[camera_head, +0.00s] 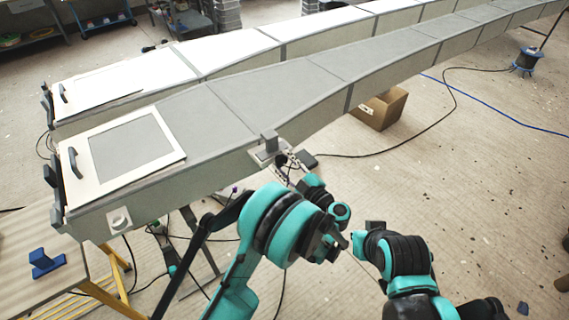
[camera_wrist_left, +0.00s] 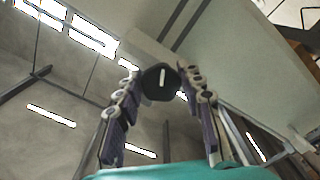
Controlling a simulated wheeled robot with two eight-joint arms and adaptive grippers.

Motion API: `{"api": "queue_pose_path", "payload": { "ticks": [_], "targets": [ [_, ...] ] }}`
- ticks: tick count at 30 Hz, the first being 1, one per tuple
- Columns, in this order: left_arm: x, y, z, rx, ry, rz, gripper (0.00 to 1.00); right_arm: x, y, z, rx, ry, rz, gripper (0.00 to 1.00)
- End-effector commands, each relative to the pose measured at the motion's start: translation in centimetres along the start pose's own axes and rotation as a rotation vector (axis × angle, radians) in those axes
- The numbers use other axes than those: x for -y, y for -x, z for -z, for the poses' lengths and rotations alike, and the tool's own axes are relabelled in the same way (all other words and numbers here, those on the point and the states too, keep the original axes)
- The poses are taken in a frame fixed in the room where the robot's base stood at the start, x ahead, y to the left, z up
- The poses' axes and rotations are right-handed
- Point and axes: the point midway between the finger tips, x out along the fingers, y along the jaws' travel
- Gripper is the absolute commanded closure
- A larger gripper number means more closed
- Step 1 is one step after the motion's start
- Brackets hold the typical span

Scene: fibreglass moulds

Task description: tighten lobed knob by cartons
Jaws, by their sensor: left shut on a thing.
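The lobed knob is dark with a pale line on its face; in the left wrist view the knob (camera_wrist_left: 161,82) sits between my fingertips. My left gripper (camera_wrist_left: 160,90) is shut on it, a purplish finger on each side. In the head view my left gripper (camera_head: 287,162) is at the near side of the grey mould (camera_head: 215,120), by a small bracket (camera_head: 268,145); the knob is mostly hidden there by gripper and wrist. The brown carton (camera_head: 380,108) stands on the floor beyond, to the right. My right arm shows at lower right, its gripper not discernible.
A second long mould (camera_head: 230,52) lies behind. A framed panel (camera_head: 125,147) lies on the near mould's left end. A table (camera_head: 35,285) with a blue clamp (camera_head: 46,262) stands at lower left. Cables cross the floor; the floor at right is mostly clear.

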Motion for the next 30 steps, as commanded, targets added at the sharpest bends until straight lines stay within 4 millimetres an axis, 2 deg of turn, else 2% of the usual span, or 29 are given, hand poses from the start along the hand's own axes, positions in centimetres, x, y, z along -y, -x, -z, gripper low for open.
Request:
{"api": "queue_pose_path", "payload": {
  "ticks": [4, 13, 24, 25, 27, 30],
  "targets": [
    [0.2, 0.0, -0.1, -0.001, -0.088, 0.0, 0.91, 0.0, -0.7, -0.5, 0.0, 0.0, 0.0, 1.0],
    [0.3, -0.1, -0.1, -0.001, -0.409, 0.0, 0.91, 0.0, -1.9, -1.4, 0.0, 0.0, 0.0, 1.0],
    [0.2, -0.1, 0.0, -0.001, -0.45, 0.001, 0.91, 0.0, -1.9, -1.4, 0.0, 0.0, 0.0, 1.0],
    [0.2, -0.1, 0.0, -0.001, -0.45, 0.001, 0.57, 0.0, -1.9, -1.4, 0.0, 0.0, 0.0, 1.0],
    [0.2, -0.1, 0.0, -0.001, -0.45, 0.001, 0.41, 0.0, -1.9, -1.4, 0.0, 0.0, 0.0, 1.0],
    [0.2, -0.1, 0.0, -0.001, -0.449, 0.001, 0.41, 0.0, -1.9, -1.4, 0.0, 0.0, 0.0, 1.0]
  ]
}}
